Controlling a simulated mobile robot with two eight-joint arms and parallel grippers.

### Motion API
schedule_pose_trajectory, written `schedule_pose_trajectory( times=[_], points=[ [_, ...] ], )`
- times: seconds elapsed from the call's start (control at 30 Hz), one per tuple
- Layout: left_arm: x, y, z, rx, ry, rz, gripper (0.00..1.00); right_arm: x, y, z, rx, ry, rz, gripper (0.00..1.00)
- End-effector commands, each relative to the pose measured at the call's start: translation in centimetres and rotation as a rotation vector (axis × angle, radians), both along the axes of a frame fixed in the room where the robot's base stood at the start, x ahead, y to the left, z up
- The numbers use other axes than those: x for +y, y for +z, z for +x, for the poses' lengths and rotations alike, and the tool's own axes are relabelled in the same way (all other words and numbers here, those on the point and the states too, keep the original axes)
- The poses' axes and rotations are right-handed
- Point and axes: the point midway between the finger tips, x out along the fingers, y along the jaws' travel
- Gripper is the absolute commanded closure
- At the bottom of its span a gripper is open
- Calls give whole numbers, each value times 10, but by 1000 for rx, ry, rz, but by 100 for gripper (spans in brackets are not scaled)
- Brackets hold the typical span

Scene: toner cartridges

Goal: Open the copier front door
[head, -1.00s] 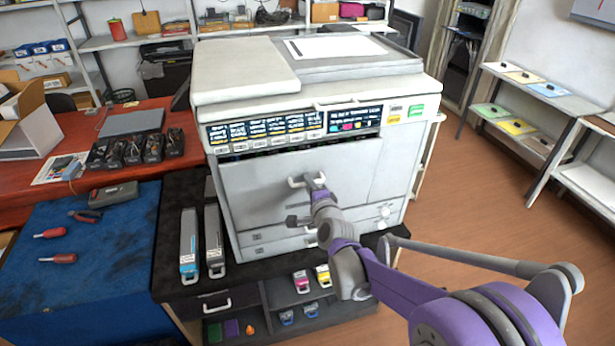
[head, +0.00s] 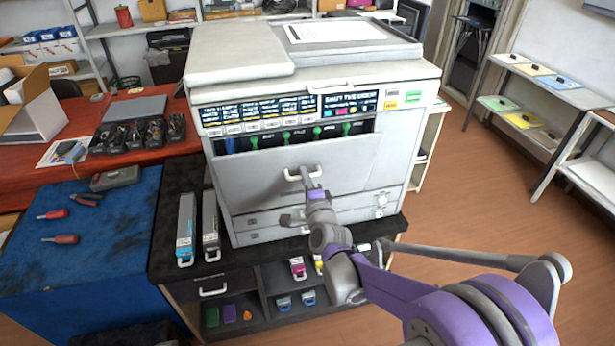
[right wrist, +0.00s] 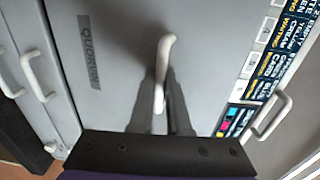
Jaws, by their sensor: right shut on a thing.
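The copier (head: 300,90) stands on a black stand. Its grey front door (head: 255,180) is tilted out at the top, partly open. Behind its upper edge a dark gap shows several green levers (head: 286,137) and a blue part at the left. My right gripper (head: 303,178) is shut on the white door handle (head: 292,175). In the right wrist view the two dark fingers (right wrist: 160,100) close around the handle (right wrist: 165,55), in front of the grey door panel. My left gripper is not in view.
Lower drawers (head: 270,222) are below the door. A blue-topped bench (head: 110,230) with tools is at left. Floor at right (head: 480,190) is clear.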

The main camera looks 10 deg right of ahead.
Motion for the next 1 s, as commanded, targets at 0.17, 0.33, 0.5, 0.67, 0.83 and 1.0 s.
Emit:
schedule_pose_trajectory(
  times=[0.17,0.33,0.5,0.67,0.83,1.0],
  points=[
    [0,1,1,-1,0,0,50,-1,-1,1,1,0,1,100],
    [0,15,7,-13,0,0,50,-2,-3,-3,-36,-5,2,100],
    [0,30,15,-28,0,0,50,-2,-7,-13,-90,-4,2,100],
    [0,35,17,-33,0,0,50,-1,-9,-19,-115,-1,5,100],
    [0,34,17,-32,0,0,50,-1,-12,-21,-116,-1,4,100],
    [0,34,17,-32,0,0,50,-1,-11,-21,-117,-1,4,65]
  ],
)
